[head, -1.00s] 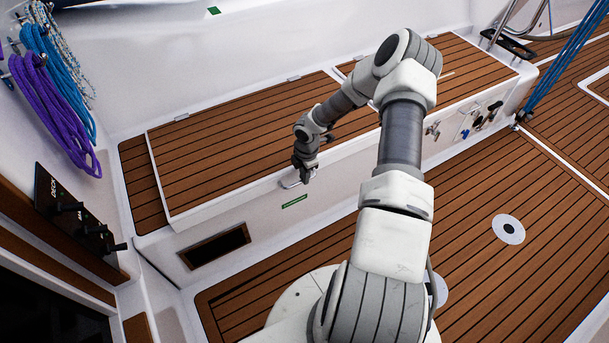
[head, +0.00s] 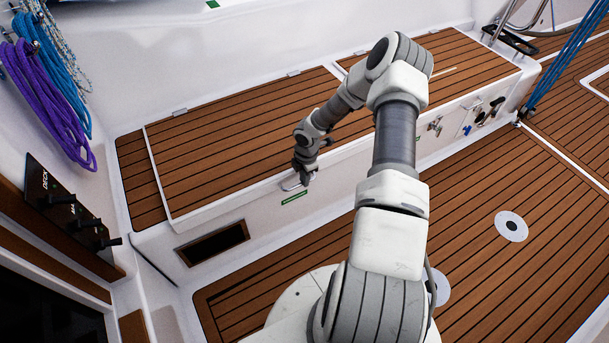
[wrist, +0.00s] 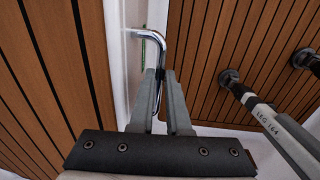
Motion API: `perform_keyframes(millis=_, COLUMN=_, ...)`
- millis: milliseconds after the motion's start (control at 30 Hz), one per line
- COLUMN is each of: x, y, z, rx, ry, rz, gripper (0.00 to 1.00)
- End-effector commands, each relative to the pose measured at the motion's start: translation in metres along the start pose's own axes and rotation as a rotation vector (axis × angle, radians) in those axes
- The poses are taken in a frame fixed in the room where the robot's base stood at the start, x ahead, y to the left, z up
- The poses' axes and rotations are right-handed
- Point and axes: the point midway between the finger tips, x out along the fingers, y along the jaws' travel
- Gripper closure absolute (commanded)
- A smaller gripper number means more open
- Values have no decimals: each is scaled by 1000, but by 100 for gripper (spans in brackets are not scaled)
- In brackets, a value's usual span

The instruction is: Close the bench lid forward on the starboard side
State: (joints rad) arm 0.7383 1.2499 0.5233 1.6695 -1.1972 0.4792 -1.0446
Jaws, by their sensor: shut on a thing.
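The bench lid (head: 235,145) is a teak-slatted panel with a white rim, on the left part of the long bench in the head view. It lies flat or almost flat on the bench; I cannot tell whether a thin gap is left under its rim. A chrome handle (head: 291,187) sits at its front edge. My gripper (head: 306,179) is at this handle. In the wrist view the two fingers (wrist: 166,80) are shut on the bent chrome handle (wrist: 158,42), with the lid's slats (wrist: 50,80) to the left.
A second teak lid (head: 455,65) lies to the right on the same bench. Purple and blue ropes (head: 55,110) hang at the left above a switch panel (head: 65,210). Below the bench is a dark opening (head: 212,243). The teak deck (head: 465,255) in front is clear.

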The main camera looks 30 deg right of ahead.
Motion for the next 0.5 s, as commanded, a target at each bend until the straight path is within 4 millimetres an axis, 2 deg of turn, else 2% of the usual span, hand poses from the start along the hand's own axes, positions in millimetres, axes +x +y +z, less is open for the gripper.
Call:
perform_keyframes(millis=33, x=16, y=-2, z=0, rx=-1, ry=0, rz=-3, gripper=100)
perform_keyframes(millis=100, x=25, y=-4, z=0, rx=-1, ry=-1, rz=-3, gripper=100)
perform_keyframes(millis=133, x=18, y=-3, z=0, rx=0, ry=0, rz=-2, gripper=100)
perform_keyframes(millis=233, x=17, y=-4, z=0, rx=0, ry=0, rz=-4, gripper=100)
perform_keyframes(millis=267, x=17, y=-4, z=0, rx=0, ry=0, rz=-4, gripper=84)
perform_keyframes(millis=400, x=17, y=-4, z=0, rx=1, ry=0, rz=-4, gripper=58)
perform_keyframes(millis=433, x=17, y=-4, z=0, rx=1, ry=0, rz=-4, gripper=55)
perform_keyframes(millis=500, x=17, y=-3, z=0, rx=1, ry=0, rz=-3, gripper=55)
